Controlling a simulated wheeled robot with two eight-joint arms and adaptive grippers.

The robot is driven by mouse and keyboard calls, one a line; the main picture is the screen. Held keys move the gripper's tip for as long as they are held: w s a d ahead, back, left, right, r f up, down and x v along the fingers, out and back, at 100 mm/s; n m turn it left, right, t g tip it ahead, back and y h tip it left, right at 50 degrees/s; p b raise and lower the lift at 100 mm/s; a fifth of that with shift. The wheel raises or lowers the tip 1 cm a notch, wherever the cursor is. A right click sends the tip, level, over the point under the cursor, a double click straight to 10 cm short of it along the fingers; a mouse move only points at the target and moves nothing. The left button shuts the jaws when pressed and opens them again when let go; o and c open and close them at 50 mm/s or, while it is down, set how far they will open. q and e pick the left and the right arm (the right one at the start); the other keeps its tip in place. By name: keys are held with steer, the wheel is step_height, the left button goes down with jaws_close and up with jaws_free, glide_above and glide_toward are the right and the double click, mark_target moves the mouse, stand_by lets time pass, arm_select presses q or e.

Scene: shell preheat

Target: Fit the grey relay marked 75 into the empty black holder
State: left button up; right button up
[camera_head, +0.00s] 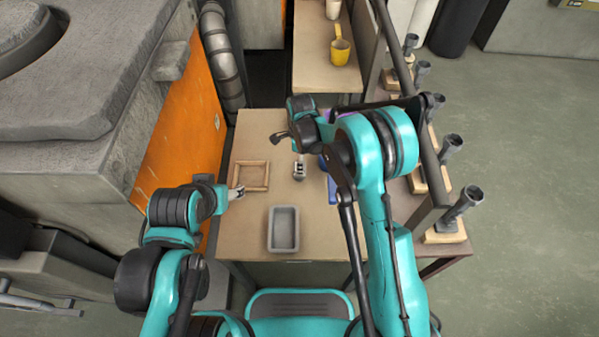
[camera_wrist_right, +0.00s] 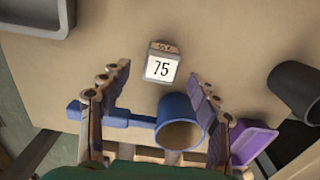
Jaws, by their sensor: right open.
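The grey relay marked 75 (camera_wrist_right: 162,66) lies on the table with its white label facing up. A small grey-white object that appears to be it sits mid-table in the head view (camera_head: 299,169). My right gripper (camera_wrist_right: 158,92) is open and empty, its fingers apart above the table, with the relay beyond and between the fingertips. In the head view my right arm hides much of that gripper. My left gripper (camera_head: 237,192) is at the table's left edge by the wooden frame; its jaw opening is unclear. I cannot identify the empty black holder with certainty.
A grey tray (camera_head: 284,230) stands near the front edge. An empty wooden frame (camera_head: 251,176) lies left. A blue scoop-like cup (camera_wrist_right: 180,122), a purple container (camera_wrist_right: 252,142) and a dark cylinder (camera_wrist_right: 296,88) are near my right gripper. Several dark stands line the right side.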

step_height(320, 180, down, 6)
steer(key=b, duration=0.2)
steer(key=shift+w+a+r+b, duration=0.1)
steer(key=shift+a+r+b, duration=0.1)
steer(key=shift+b, duration=0.15)
steer(key=shift+r, duration=0.1)
steer(key=shift+c, duration=0.6)
steer(key=c, duration=1.2)
